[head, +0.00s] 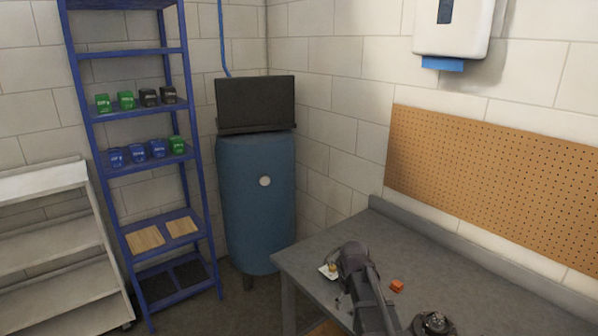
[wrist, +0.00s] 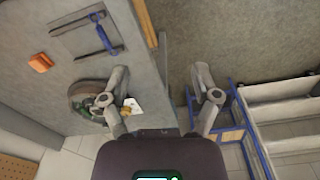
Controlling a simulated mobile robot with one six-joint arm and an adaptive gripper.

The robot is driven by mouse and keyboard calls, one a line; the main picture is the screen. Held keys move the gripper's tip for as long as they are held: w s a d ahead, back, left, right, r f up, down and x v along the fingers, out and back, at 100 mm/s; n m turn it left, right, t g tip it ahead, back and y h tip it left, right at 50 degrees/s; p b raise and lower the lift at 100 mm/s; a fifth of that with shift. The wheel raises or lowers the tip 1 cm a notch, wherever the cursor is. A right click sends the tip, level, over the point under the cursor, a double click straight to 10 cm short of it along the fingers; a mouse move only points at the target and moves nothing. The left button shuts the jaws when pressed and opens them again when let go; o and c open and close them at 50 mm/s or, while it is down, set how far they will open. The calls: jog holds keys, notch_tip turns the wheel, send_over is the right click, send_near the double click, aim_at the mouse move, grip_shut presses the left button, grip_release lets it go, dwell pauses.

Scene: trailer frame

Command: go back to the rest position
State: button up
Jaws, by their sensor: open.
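My gripper (wrist: 161,80) shows in the wrist view with its two grey fingers spread wide apart. Nothing is between them. It is over the edge of a grey workbench (wrist: 150,30), with the bench top on the left and the floor on the right. A white card with a small brass-coloured piece (wrist: 132,107) lies on the bench close to the left finger. In the head view the workbench (head: 325,240) stands at the lower right. A dark grey shape covers part of its top there, and I cannot clearly make out my gripper.
An orange block (head: 397,286) and a dark round item (head: 433,323) are on the bench. A blue shelf rack (head: 85,90) with several small boxes, a blue tank (head: 255,200) and a white shelf unit (head: 50,245) stand beyond. A pegboard (head: 490,180) is on the wall.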

jog(key=s+f+m+b, duration=0.1)
jog(key=s+m, duration=0.3)
jog(key=s, duration=0.9)
jog(key=shift+s+f+m+b, duration=0.25)
jog(key=shift+f+m+b, duration=0.05)
jog(key=shift+f+m, duration=0.1)
jog(key=shift+d, duration=0.1)
jog(key=shift+c, duration=1.4)
